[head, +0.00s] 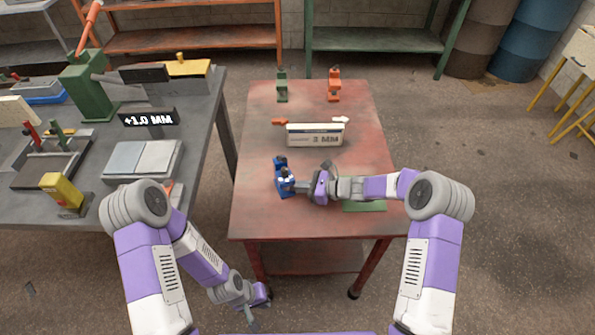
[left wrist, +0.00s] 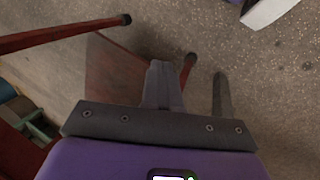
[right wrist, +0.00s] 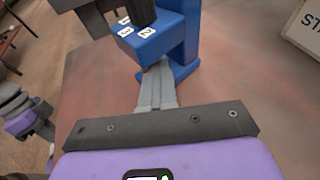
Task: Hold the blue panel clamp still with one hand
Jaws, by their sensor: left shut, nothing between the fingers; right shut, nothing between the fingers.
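The blue panel clamp (head: 281,180) stands upright on the red table (head: 255,215), left of its middle. It fills the top of the right wrist view (right wrist: 182,40), with white numbered labels and a dark part on it. My right gripper (head: 300,187) is shut and empty. Its fingertips (right wrist: 158,68) point at the clamp's lower part and are very close to it; I cannot tell whether they touch. My left gripper (head: 257,307) is shut and empty, low in front of the table. Its fingers (left wrist: 160,75) show against the floor and table legs in the left wrist view.
A green clamp (head: 282,88) and an orange clamp (head: 334,86) stand at the table's back. A green mat (head: 364,206) lies under my right arm. A grey bench (head: 200,130) with fixtures stands left.

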